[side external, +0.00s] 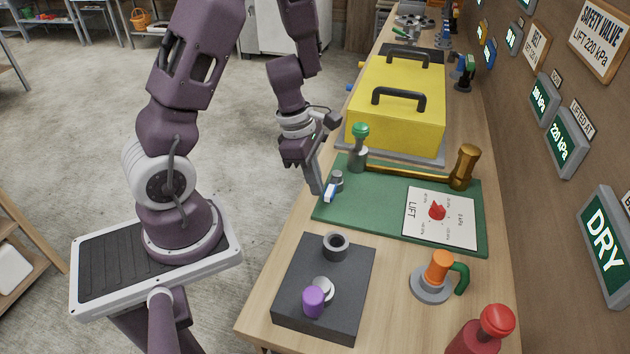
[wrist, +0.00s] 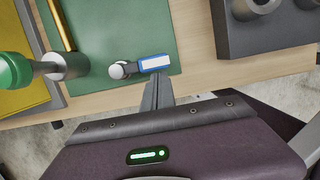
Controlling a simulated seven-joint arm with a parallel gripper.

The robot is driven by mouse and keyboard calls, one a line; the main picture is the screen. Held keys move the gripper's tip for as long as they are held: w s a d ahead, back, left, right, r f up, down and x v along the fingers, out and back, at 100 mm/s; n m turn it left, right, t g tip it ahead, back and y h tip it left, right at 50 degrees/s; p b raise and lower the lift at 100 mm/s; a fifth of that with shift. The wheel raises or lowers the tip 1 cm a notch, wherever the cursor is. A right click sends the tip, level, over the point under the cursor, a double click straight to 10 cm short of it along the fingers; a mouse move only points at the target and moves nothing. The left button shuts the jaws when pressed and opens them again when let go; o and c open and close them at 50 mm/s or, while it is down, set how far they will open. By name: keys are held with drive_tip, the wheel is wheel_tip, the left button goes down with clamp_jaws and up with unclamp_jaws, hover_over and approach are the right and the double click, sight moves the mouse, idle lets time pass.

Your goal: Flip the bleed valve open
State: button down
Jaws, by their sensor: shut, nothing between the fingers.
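The bleed valve is a small grey post (side external: 337,180) with a blue-and-white lever (side external: 329,193), near the left edge of a green board (side external: 385,217). In the wrist view the round grey post top (wrist: 118,71) has the lever (wrist: 155,63) sticking out to the right. My gripper (side external: 318,190) is shut and empty, pointing down beside the lever at the board's left edge. In the wrist view my fingertips (wrist: 158,80) are just below the lever; I cannot tell whether they touch it.
A green-knobbed valve (side external: 359,143) and a brass post (side external: 465,167) stand behind on the board. A dial plate (side external: 455,225) with a red pointer lies at right. A yellow box (side external: 395,100) is behind. A dark block (side external: 290,290) with a purple knob (side external: 313,300) is in front.

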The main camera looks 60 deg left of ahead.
drive_tip(key=shift+w+d+n, duration=0.1)
drive_tip(key=shift+d+n, duration=0.25)
drive_tip(key=shift+n, duration=0.25)
drive_tip(key=shift+w+d+n+y, duration=0.2)
drive_tip(key=shift+d+n, duration=0.15)
drive_tip(key=shift+n, duration=0.25)
drive_tip(key=shift+w+d+n+y, duration=0.2)
drive_tip(key=shift+d+n, duration=0.1)
drive_tip(key=shift+n, duration=0.3)
drive_tip(key=n, duration=0.1)
drive_tip(key=w+d+n, duration=0.1)
drive_tip(key=n, duration=0.1)
drive_tip(key=shift+w+d+n+t+y, duration=0.25)
drive_tip(key=shift+d+n+t+y, duration=0.05)
drive_tip(key=shift+t+y, duration=0.1)
drive_tip(key=shift+w+d+n+y, duration=0.35)
drive_tip(key=shift+w+n, duration=0.25)
drive_tip(key=shift+n, duration=0.5)
drive_tip(key=shift+w+d, duration=0.2)
drive_tip(key=shift+w, duration=0.75)
drive_tip(key=v, duration=0.7)
drive_tip(key=shift+s, duration=0.2)
